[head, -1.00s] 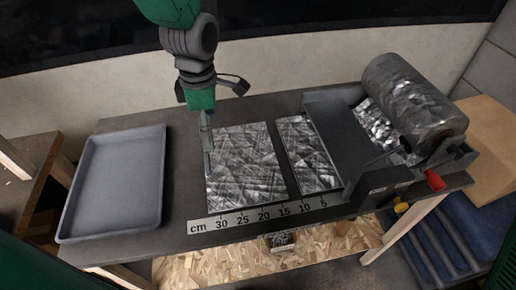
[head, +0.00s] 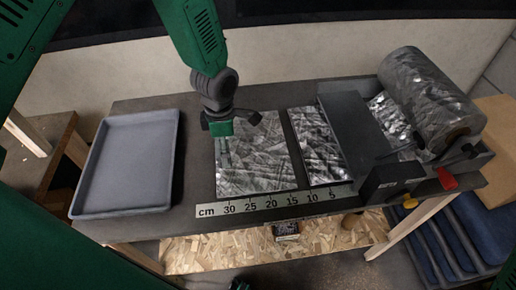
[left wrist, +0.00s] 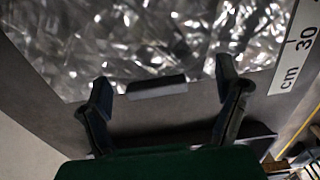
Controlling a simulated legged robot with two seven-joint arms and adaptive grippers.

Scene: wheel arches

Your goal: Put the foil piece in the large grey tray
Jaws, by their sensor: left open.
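The foil piece (head: 268,165) is a crinkled silver sheet lying flat on the dark table, behind the cm ruler. It fills the top of the left wrist view (left wrist: 130,40). My left gripper (head: 226,163) is over its left edge. In the left wrist view the two fingers (left wrist: 164,72) are apart at that edge, with a small dark bar between them. I cannot tell whether they touch the foil. The large grey tray (head: 76,214) is empty at the table's left end.
A second foil strip (head: 318,150) lies to the right, beside the dispenser (head: 355,135) with its foil roll (head: 425,95). The ruler (head: 270,203) runs along the front edge. Bare table lies between tray and foil.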

